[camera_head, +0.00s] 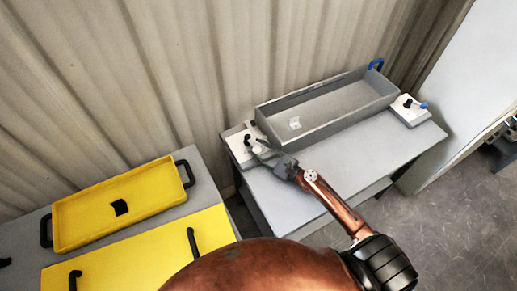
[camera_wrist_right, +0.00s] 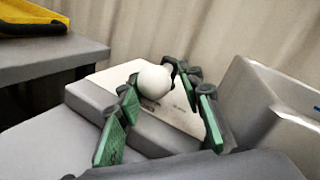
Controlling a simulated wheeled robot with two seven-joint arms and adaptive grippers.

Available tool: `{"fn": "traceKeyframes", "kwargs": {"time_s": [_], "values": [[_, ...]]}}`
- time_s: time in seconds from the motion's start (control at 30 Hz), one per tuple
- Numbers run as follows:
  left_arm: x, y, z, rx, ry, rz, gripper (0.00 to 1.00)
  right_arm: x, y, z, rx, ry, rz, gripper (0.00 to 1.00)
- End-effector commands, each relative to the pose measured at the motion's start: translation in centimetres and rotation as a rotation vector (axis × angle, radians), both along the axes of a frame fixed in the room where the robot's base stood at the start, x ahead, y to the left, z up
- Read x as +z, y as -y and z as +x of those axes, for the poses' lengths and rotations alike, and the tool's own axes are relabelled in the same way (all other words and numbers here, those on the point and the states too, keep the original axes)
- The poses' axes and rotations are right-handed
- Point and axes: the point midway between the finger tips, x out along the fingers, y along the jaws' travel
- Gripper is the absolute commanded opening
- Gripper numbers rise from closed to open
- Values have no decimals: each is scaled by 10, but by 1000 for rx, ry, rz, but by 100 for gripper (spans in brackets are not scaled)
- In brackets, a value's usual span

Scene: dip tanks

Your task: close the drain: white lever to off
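The white lever's round knob (camera_wrist_right: 155,80) stands over a white control box (camera_wrist_right: 175,118) in the right wrist view. In the head view this box (camera_head: 236,150) sits at the left end of the grey tank (camera_head: 340,119). My right gripper (camera_head: 262,150) is over the box, beside the lever. In the wrist view its green-padded fingers (camera_wrist_right: 160,95) are spread apart, with the white knob between and just beyond their tips. I cannot tell whether either finger touches it. The lever's shaft and its exact setting are hidden. My left gripper is out of view.
A blue handle (camera_head: 375,65) shows at the tank's back corner. A yellow tray (camera_head: 75,228) and a yellow panel (camera_head: 140,258) lie on the left table. A corrugated wall is close behind.

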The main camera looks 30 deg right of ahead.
Motion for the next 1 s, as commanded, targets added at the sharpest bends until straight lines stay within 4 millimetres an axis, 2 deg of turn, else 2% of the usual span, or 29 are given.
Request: {"fn": "traceKeyframes", "kwargs": {"time_s": [0.2,0.33,0.8,1.0], "values": [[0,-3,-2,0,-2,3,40,1,1,0,-2,1,0,34],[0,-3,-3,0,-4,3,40,1,4,-7,-3,1,2,34],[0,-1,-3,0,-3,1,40,0,41,-89,-3,-2,0,34],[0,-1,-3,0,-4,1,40,0,48,-107,-1,0,1,34]]}}
